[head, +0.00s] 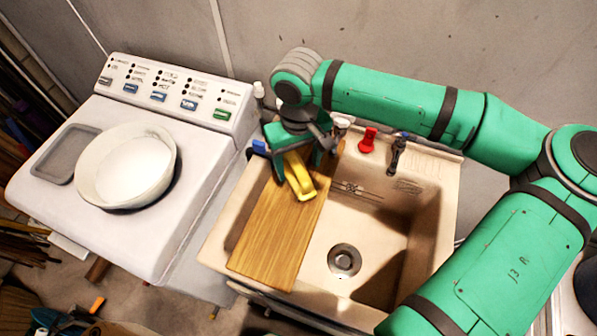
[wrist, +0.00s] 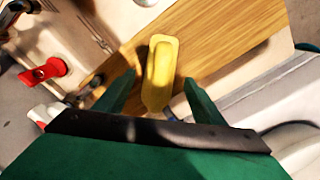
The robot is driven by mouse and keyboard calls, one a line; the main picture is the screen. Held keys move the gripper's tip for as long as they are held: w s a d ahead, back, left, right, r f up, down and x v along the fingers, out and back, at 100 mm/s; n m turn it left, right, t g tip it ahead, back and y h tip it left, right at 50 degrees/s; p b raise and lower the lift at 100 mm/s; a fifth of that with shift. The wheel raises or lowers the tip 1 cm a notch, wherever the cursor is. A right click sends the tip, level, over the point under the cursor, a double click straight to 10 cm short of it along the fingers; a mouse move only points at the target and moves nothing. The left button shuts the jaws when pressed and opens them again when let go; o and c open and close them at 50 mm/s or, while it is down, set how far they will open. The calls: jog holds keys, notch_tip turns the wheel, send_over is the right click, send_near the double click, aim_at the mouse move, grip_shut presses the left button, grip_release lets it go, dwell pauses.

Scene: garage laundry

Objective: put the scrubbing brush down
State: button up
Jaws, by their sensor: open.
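The yellow scrubbing brush (head: 299,177) lies on the wooden board (head: 268,235) across the left part of the sink, near the board's back end. My gripper (head: 302,157) is over the back end of the brush and hides part of it. In the wrist view, the brush (wrist: 159,70) lies between my two spread fingers (wrist: 158,80), with a visible gap on each side. The wooden board (wrist: 225,35) is beneath it. The fingers are open, and I cannot tell how high they are above the board.
The sink basin (head: 376,240) is open to the right of the board. A red tap handle (head: 368,139) and a dark tap (head: 398,150) stand at its back rim. A white bowl (head: 126,193) and a grey tray (head: 66,154) sit on the washer (head: 175,225) at left.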

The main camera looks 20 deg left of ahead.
notch_tip(320, 180, up, 6)
dwell(0.4)
dwell(0.4)
